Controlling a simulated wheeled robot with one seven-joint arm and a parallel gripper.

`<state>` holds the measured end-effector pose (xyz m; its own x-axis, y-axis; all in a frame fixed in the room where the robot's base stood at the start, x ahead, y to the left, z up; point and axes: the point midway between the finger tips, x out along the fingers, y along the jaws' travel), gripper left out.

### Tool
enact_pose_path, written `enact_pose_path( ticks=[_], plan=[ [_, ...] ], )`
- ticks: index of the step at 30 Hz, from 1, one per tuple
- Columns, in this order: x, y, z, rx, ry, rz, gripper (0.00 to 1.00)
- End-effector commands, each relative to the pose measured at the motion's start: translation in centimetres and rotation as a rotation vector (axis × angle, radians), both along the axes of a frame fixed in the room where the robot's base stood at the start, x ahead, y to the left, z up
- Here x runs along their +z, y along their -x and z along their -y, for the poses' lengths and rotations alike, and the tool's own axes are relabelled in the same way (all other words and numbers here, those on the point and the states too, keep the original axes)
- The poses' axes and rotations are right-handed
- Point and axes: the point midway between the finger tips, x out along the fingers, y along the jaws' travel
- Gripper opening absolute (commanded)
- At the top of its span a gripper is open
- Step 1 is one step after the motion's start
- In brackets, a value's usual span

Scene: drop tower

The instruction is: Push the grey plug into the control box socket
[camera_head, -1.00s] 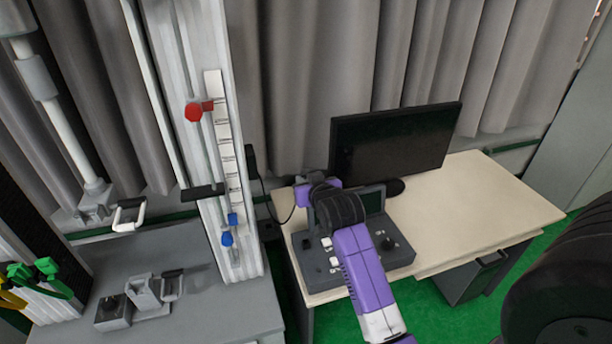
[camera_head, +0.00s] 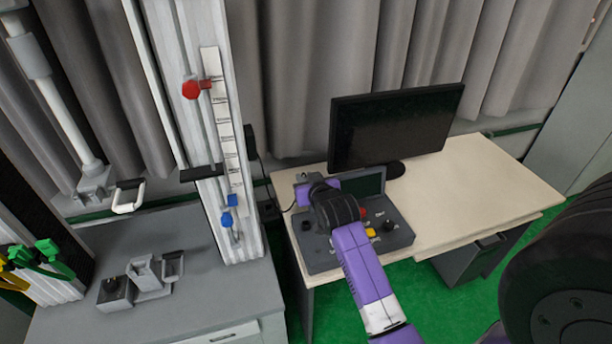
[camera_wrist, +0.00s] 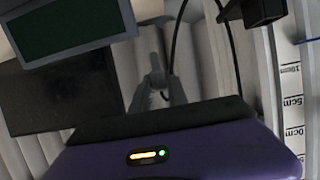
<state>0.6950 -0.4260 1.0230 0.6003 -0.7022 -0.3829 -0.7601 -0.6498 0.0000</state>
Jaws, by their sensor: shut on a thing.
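The dark grey control box (camera_head: 318,257) stands on the left end of the desk, with its display (camera_head: 371,187) raised at the back. The display's green panel also shows in the wrist view (camera_wrist: 62,35). My gripper (camera_head: 304,180) is above the box's back left part, left of the display. In the wrist view my gripper (camera_wrist: 156,75) is shut on a small grey piece, apparently the plug (camera_wrist: 156,62), mostly hidden between the fingers. A black cable (camera_wrist: 175,35) passes close to it. I cannot make out the socket or whether the plug touches it.
A black monitor (camera_head: 395,128) stands on the desk (camera_head: 485,185) behind the box. The tall tower column (camera_head: 185,60) with its scale (camera_head: 224,125) rises to the left. The right of the desk is clear.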

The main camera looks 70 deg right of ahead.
Motion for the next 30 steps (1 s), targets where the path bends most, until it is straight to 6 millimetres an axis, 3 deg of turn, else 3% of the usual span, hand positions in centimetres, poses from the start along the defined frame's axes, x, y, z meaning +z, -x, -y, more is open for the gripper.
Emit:
enact_pose_path(
  ticks=[30],
  plan=[
    [-6.7, 0.0, 0.0, -0.001, 0.000, 0.000, 0.00]
  ],
)
